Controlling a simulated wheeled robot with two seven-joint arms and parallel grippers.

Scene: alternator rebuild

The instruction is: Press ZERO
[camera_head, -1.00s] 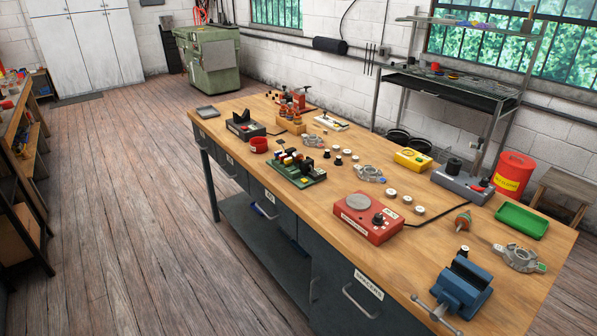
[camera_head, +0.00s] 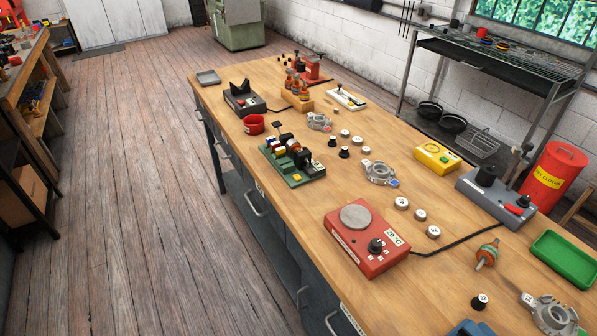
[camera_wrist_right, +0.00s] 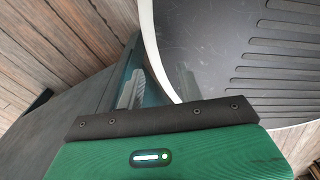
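No button reading ZERO is legible in the head view. A yellow box (camera_head: 437,157) with a small pale panel lies on the right half of the bench. A red unit (camera_head: 367,238) with a round grey plate, a black knob and a "20 °C" display stands near the front edge. A grey unit (camera_head: 495,196) with a black cylinder and a red part stands at the right. My right gripper (camera_wrist_right: 160,88) shows in the right wrist view, its two grey fingers apart with nothing seen between them. It is away from the bench items. My left gripper is in no view.
The wooden bench (camera_head: 300,190) carries a green board with coils (camera_head: 292,160), metal housings, small round pieces, a green tray (camera_head: 565,258) and a white strip device (camera_head: 346,98). A red bin (camera_head: 553,178) and a shelf rack stand behind. The wooden floor at left is clear.

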